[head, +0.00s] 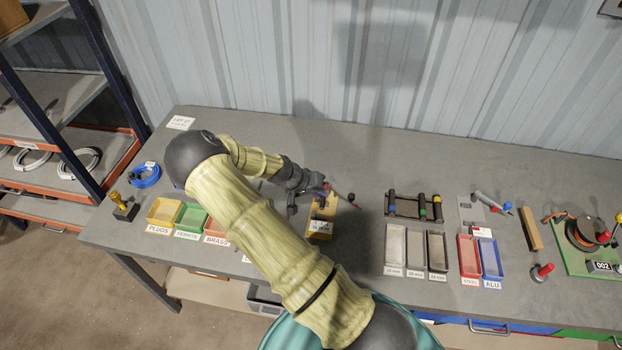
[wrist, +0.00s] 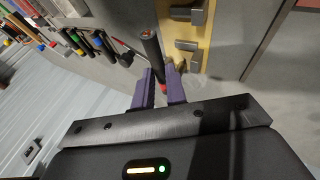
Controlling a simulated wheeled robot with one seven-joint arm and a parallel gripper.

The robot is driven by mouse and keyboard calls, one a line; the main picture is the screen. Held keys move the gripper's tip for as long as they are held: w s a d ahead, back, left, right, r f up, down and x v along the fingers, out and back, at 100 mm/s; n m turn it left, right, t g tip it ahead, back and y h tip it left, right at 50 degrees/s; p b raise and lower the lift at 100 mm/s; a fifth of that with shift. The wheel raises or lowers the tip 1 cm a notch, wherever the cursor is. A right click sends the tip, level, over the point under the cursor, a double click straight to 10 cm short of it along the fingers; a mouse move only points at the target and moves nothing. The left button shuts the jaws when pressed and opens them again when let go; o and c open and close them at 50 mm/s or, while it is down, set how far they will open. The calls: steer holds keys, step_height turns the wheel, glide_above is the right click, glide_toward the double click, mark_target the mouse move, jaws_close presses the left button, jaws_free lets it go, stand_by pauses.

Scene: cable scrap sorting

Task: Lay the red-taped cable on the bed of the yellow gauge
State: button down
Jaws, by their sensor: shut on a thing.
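The red-taped cable is a short, thick black piece (wrist: 152,56) with a copper-coloured end. A bit of red shows between my gripper's purple fingers. My gripper (wrist: 159,90) is shut on it; in the head view my gripper (head: 322,194) is over the back of the yellow gauge. The yellow gauge (head: 329,207) stands mid-table with a small display at its front. In the wrist view its yellow body (wrist: 203,55) with grey metal blocks lies just right of the cable. The cable looks apart from the bed, but I cannot tell its height.
A red tool (head: 340,193) lies close behind the gauge. To the right are a rack of cable pieces (head: 414,206), three grey-toned trays (head: 395,247), and red (head: 468,266) and blue (head: 490,262) trays. Yellow (head: 164,211) and green (head: 191,218) bins stand left. The table behind the rack is clear.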

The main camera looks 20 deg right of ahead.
steer(key=shift+w, duration=0.4)
steer(key=shift+s, duration=0.1)
steer(key=shift+f+b, duration=0.85)
steer(key=shift+f, duration=0.35)
steer(key=shift+d+f+b, duration=0.1)
steer(key=shift+f+b, duration=0.35)
steer(key=shift+f, duration=0.4)
steer(key=shift+f+b, duration=0.3)
steer(key=shift+f, duration=0.2)
steer(key=shift+a+f, duration=0.2)
steer(key=shift+r, duration=0.15)
